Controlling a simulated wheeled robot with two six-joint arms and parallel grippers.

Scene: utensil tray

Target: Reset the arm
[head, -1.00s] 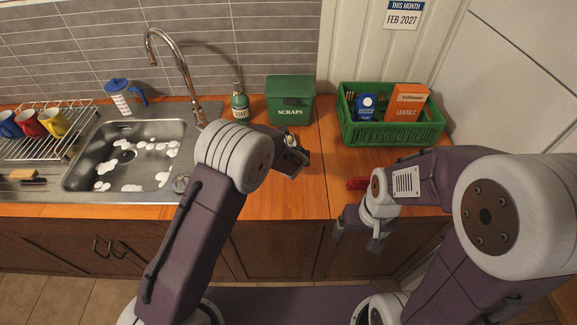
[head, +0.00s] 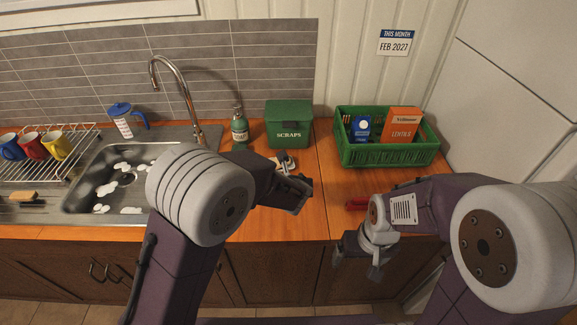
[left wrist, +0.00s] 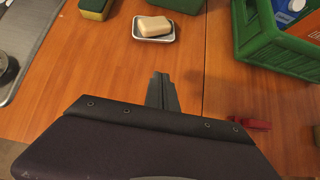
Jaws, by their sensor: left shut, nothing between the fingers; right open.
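My left gripper (left wrist: 163,92) is shut with nothing between its fingers. In the left wrist view it hangs over bare wooden counter, in front of the soap dish. In the head view my left wrist reaches over the counter, and the fingertips are hard to make out. My right gripper (head: 357,259) is open and empty. It hangs at the counter's front edge, to the right of the left one.
A soap dish (left wrist: 168,37) holds a bar of soap (left wrist: 153,27). A red item (left wrist: 250,122) lies on the counter. A green crate (head: 388,156) with boxes, a scraps bin (head: 288,124) and a soap bottle (head: 239,126) stand behind. The sink (head: 115,180) is left.

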